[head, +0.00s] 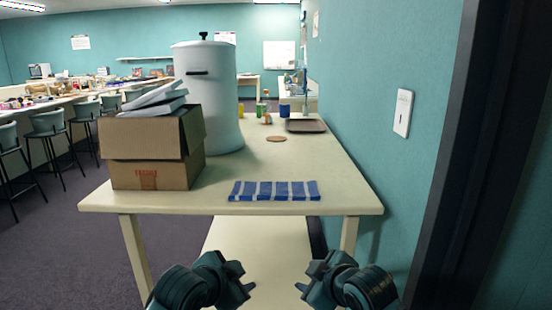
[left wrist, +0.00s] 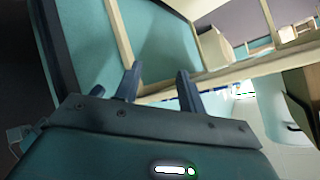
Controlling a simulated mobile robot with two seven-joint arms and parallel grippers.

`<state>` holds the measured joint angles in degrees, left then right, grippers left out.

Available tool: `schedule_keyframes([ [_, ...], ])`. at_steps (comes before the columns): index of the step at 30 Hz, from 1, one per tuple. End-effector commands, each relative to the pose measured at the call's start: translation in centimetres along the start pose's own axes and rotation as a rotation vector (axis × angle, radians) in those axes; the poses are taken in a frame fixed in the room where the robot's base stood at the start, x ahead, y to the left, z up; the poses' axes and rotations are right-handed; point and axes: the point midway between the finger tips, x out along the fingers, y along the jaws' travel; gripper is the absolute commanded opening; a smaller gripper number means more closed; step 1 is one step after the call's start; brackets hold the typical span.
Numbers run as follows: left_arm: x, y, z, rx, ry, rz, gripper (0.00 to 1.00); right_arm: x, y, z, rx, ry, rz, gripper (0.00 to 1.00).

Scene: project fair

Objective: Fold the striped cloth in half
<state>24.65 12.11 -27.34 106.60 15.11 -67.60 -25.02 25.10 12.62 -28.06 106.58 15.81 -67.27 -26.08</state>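The blue and white striped cloth (head: 274,191) lies flat near the front edge of the cream table (head: 330,200). Nothing covers it in the head view. My left gripper (head: 244,279) is in front of the table, below its top and apart from the cloth. In the left wrist view its two fingers (left wrist: 158,84) stand apart with nothing between them. My right gripper (head: 305,279) is also in front of the table, lower right of the cloth. Its fingertips look apart and empty.
A cardboard box (head: 150,175) holding pale flat items stands left of the cloth. Behind it is a tall white container (head: 215,90). A brown disc (head: 277,139), a dark tray (head: 306,126) and a blue cup (head: 285,109) are farther back. A teal wall borders the right.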

Motion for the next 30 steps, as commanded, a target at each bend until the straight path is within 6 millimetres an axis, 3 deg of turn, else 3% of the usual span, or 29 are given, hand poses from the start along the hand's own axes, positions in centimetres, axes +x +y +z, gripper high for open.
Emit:
schedule_keyframes([
  [8, -4.7, 6.8, 6.3, -0.358, 0.018, -0.002, 0.40, -4.7, -7.0, 6.0, 0.375, 0.019, 0.004, 0.40],
  [15, -12.0, 11.9, 11.1, -0.603, 0.001, -0.050, 0.40, -12.0, -12.2, 10.8, 0.628, -0.002, 0.056, 0.40],
  [21, -16.7, 14.3, 13.2, -0.704, -0.012, -0.084, 0.40, -16.7, -14.7, 12.9, 0.733, -0.017, 0.093, 0.40],
  [30, -17.7, 14.9, 13.9, -0.726, -0.011, -0.094, 0.40, -17.7, -15.3, 13.6, 0.756, -0.018, 0.103, 0.40],
])
